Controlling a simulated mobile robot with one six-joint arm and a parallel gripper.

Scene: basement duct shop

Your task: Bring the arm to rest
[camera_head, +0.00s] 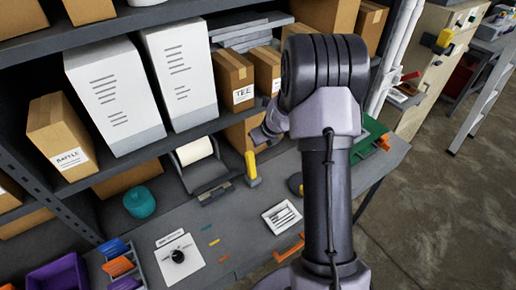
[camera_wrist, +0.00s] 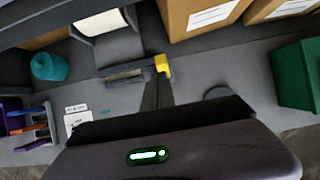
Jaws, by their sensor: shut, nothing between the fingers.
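My arm rises from the bottom of the head view over the workbench (camera_head: 240,240) and bends at a dark, ribbed joint. My gripper (camera_head: 262,136) shows partly at the left of that joint, in front of the shelving and above the bench; the arm hides the rest. In the wrist view my gripper (camera_wrist: 158,88) shows as narrow dark fingers, close together with nothing between them. A yellow upright thing (camera_head: 251,166) stands on the bench below the gripper. It also appears just past the fingertips in the wrist view (camera_wrist: 162,64).
A shelf (camera_head: 150,160) with white binders (camera_head: 110,95) and cardboard boxes (camera_head: 232,82) stands close behind the gripper. Open floor (camera_head: 435,200) lies right.

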